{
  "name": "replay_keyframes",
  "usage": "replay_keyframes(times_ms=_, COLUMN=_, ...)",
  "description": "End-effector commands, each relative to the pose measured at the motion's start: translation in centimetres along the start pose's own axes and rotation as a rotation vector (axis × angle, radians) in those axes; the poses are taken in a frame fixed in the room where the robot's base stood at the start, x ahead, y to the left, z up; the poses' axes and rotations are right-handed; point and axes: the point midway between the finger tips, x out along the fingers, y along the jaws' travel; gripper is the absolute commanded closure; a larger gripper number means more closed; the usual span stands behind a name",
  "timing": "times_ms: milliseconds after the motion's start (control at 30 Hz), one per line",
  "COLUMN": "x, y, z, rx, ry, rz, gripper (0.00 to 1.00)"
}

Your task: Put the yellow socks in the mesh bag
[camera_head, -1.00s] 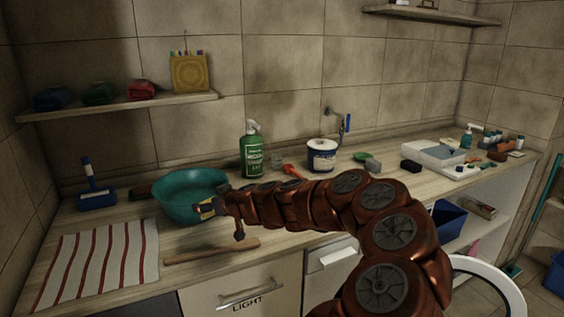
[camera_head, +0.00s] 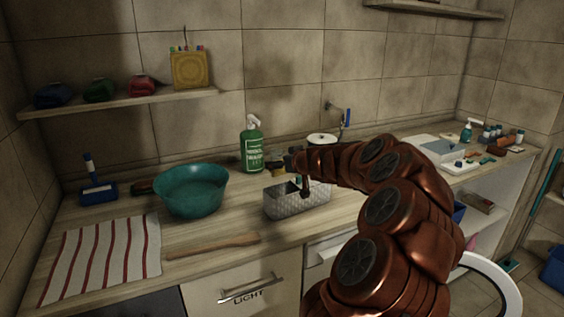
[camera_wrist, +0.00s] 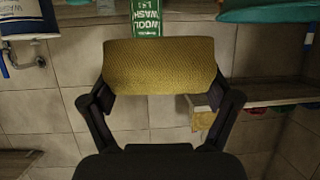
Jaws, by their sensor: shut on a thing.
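The yellow socks (camera_wrist: 160,66) are a folded, textured yellow roll. They are held between the two fingers of my gripper (camera_wrist: 162,98) in the wrist view. In the head view a small bit of yellow (camera_head: 277,170) shows by my gripper (camera_head: 285,166), partly hidden by the arm. A grey, patterned, open-topped container (camera_head: 296,204), apparently the mesh bag, stands on the counter just below and in front of my gripper. The socks are above and behind its left part, apart from it as far as I can tell.
A teal basin (camera_head: 190,190) stands left of the grey container. A green spray bottle (camera_head: 252,146) is behind it. A wooden stick (camera_head: 214,246) and a striped towel (camera_head: 100,262) lie at the front left. A white tub (camera_head: 322,139) is partly hidden behind my arm.

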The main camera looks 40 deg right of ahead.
Motion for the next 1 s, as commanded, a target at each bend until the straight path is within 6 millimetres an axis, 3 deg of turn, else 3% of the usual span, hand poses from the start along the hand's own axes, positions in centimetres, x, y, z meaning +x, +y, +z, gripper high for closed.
replay_keyframes(times_ms=1000, x=2.5, y=-0.1, z=5.9, rx=-0.001, ry=0.000, rz=-0.002, gripper=0.38)
